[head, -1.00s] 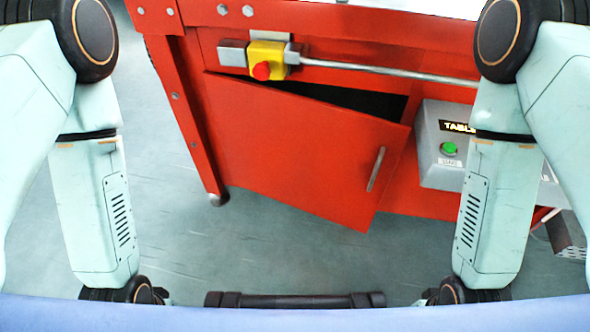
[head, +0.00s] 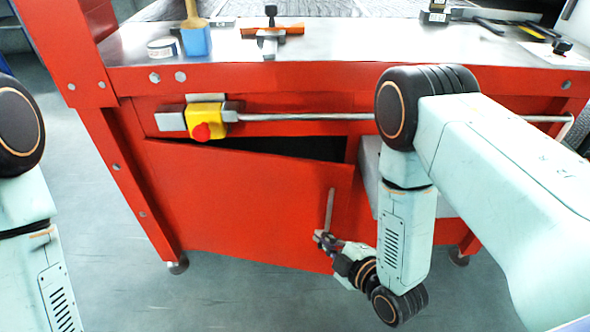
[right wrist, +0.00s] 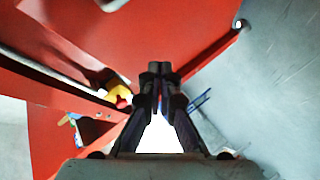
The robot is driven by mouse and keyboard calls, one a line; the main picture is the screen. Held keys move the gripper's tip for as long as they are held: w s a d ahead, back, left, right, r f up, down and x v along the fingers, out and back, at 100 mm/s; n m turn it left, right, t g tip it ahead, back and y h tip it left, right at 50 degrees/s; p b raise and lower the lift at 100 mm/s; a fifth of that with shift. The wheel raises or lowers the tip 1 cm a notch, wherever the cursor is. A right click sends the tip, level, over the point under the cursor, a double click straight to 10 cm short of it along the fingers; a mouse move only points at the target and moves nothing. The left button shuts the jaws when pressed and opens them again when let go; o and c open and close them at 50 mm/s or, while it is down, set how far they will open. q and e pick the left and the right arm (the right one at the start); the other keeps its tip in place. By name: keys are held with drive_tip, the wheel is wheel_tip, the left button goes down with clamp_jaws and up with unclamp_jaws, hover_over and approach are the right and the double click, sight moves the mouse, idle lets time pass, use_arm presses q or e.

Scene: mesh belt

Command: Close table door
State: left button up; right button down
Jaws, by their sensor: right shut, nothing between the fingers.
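The red table door (head: 250,200) is ajar in the head view, with a dark gap along its top edge. It also fills much of the right wrist view (right wrist: 200,35). A grey bar handle (head: 330,208) stands upright near the door's right edge. My right gripper (head: 320,238) is shut and empty, just below the handle's lower end and in front of the door. Whether it touches the door I cannot tell. In the right wrist view its fingers (right wrist: 160,75) are together. My left arm shows at the left edge; its gripper is out of frame.
The red table (head: 330,78) has a metal top with a blue brush pot (head: 196,42), a tape roll (head: 162,49) and tools. A yellow box with a red stop button (head: 203,128) and a metal rail (head: 290,117) sit above the door. Grey floor (head: 90,220) is clear at left.

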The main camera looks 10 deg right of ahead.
wheel_tip(320, 180, up, 7)
drive_tip(key=w+a+n+t+y, duration=0.1)
drive_tip(key=w+n+t+y, duration=0.15)
drive_tip(key=n, duration=0.35)
drive_tip(key=n+t+b, duration=0.1)
drive_tip(key=b, duration=0.2)
approach(287, 160)
drive_tip(key=w+a, duration=0.2)
drive_tip(key=a, duration=0.2)
drive_tip(key=shift+w+d+h+b, duration=0.2)
drive_tip(key=shift+w+d, duration=0.1)
drive_tip(key=shift+w, duration=0.5)
drive_tip(key=shift+w+d+h+b, duration=0.1)
drive_tip(key=shift+w+d+b, duration=0.2)
drive_tip(key=shift+w, duration=0.5)
drive_tip(key=shift+d, duration=0.1)
